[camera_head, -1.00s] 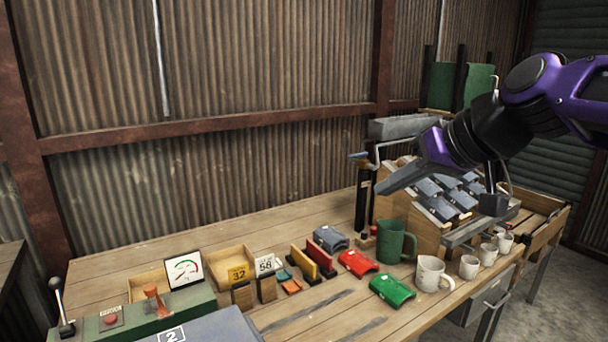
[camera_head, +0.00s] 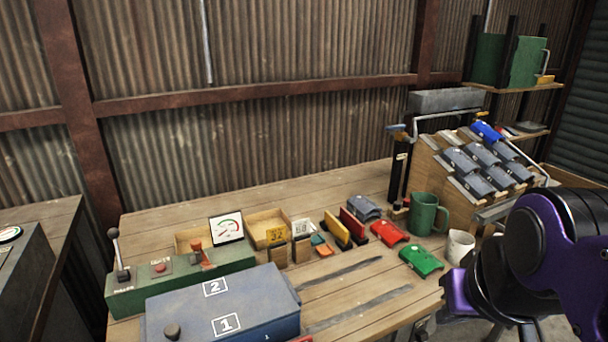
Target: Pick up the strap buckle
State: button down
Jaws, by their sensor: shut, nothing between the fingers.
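I cannot tell for sure which piece is the strap buckle. Small curved, clip-like pieces lie on the wooden bench in the head view: a grey one (camera_head: 363,208), a red one (camera_head: 388,233) and a green one (camera_head: 421,261). Similar grey pieces (camera_head: 481,154) sit in rows on a slanted wooden rack, with a blue one (camera_head: 487,131) at its top. My gripper (camera_head: 458,292) is only partly seen at the lower right, beside the bench's front edge. It is shut and empty, apart from all these pieces.
A green mug (camera_head: 427,215) and a white mug (camera_head: 460,247) stand near the rack. A blue box (camera_head: 222,310) marked 1 and 2 and a green lever panel (camera_head: 180,281) fill the front left. A corrugated wall stands behind.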

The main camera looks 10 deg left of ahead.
aim_at(196, 244)
jog(key=u, duration=1.35)
